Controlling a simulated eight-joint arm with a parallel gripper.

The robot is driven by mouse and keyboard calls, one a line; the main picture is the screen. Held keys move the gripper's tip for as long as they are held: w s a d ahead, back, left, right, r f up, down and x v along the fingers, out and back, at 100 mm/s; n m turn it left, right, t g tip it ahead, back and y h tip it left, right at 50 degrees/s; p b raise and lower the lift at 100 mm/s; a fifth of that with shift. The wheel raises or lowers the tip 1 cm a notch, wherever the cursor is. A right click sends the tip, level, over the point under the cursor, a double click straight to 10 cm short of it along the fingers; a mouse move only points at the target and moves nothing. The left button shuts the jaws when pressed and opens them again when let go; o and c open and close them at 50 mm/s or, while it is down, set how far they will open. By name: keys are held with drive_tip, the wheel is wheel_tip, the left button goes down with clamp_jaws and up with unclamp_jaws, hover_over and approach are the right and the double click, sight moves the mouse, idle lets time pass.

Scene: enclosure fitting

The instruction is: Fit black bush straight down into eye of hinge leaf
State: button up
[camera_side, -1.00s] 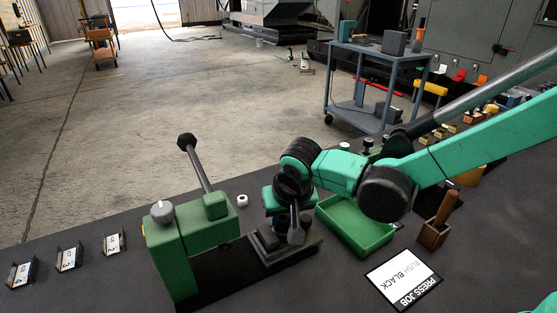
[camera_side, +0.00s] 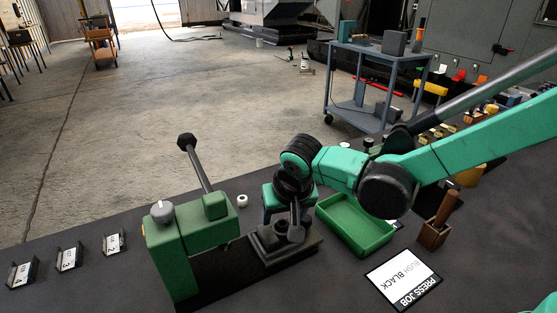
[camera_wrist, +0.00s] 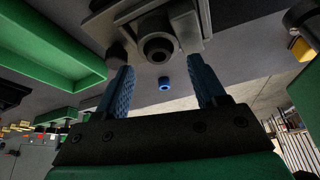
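My gripper (camera_wrist: 163,76) is open in the wrist view, its two blue fingers well apart with nothing held between them. Just beyond the fingertips is a dark round boss with a hole (camera_wrist: 157,47) on a grey block. I cannot tell how much of it is the black bush and how much the eye of the hinge leaf. In the side view my gripper (camera_side: 295,222) is close above and behind the dark fixture (camera_side: 266,243), where a short dark cylinder (camera_side: 281,227) stands upright. One finger partly overlaps the cylinder.
A green press (camera_side: 178,255) with a tall lever stands left of the fixture. A green tray (camera_side: 355,228) is on the right, beside a wooden holder (camera_side: 432,235) and a "PRESS JOB BUSH BLACK" card (camera_side: 403,278).

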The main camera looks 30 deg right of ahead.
sight(287, 247)
drive_tip(key=v, duration=0.5)
drive_tip(key=shift+s+r, duration=0.15)
drive_tip(key=shift+r, duration=0.15)
idle(0.5)
drive_tip(key=s+d+r+n+t, duration=0.1)
drive_tip(key=s+d, duration=0.2)
drive_tip(key=d, duration=0.4)
drive_tip(key=s+d+r+n+t+y, duration=0.1)
drive_tip(key=s+d, duration=0.3)
drive_tip(key=d, duration=0.2)
drive_tip(key=shift+s+d+r+n+t, duration=0.2)
drive_tip(key=shift+d+n+t, duration=0.2)
drive_tip(key=shift+c, duration=0.2)
